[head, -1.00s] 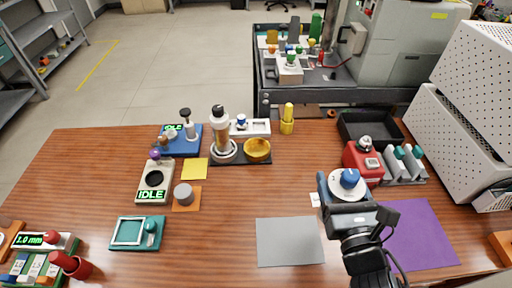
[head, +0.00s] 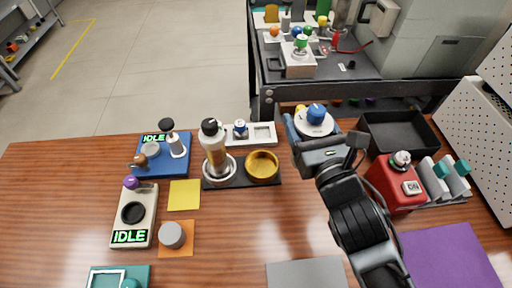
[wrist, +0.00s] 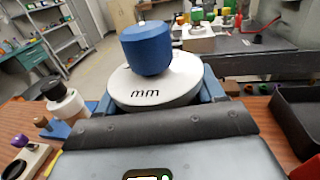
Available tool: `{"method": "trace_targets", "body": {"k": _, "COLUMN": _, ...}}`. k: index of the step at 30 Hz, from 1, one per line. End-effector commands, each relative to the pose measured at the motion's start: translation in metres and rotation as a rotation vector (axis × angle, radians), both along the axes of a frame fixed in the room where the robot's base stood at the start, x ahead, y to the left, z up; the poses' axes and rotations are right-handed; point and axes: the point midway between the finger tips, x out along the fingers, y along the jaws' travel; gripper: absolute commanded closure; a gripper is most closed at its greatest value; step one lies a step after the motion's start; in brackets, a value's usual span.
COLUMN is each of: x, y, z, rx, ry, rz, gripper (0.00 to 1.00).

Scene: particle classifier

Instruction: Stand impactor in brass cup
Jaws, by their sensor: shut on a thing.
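The impactor appears to be the tall white-and-amber cylinder with a black cap (head: 214,145). It stands upright in a silver ring-like cup (head: 233,174) on a dark base. The brass cup (head: 262,166) sits beside it on the right of the same base and looks empty. My gripper (head: 314,135) is to the right of the brass cup, above the table. It is shut on a white disc (wrist: 155,88) with a blue knob (wrist: 146,48) and "mm" lettering. The disc also shows in the head view (head: 314,125).
A white block with a blue-topped knob (head: 240,129) stands behind the cups. A blue device (head: 162,155) and a grey IDLE device (head: 135,215) are to the left. A red device (head: 395,185) and black tray (head: 398,135) are to the right. Bare table lies in front of the cups.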

Motion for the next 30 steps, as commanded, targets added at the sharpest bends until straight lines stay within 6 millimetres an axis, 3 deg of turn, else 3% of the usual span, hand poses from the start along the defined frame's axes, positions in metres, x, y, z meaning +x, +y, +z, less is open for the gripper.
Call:
{"method": "trace_targets", "body": {"k": 9, "x": 0.03, "y": 0.056, "z": -0.042, "rx": 0.001, "ry": -0.005, "rz": 0.001, "gripper": 0.9}}
{"method": "trace_targets", "body": {"k": 15, "x": 0.043, "y": 0.081, "z": -0.056, "rx": 0.001, "ry": -0.005, "rz": 0.001, "gripper": 0.9}}
{"method": "trace_targets", "body": {"k": 22, "x": 0.046, "y": 0.089, "z": -0.063, "rx": 0.0, "ry": -0.004, "rz": 0.0, "gripper": 0.9}}
{"method": "trace_targets", "body": {"k": 30, "x": 0.046, "y": 0.088, "z": -0.098, "rx": -0.001, "ry": -0.003, "rz": 0.0, "gripper": 0.9}}
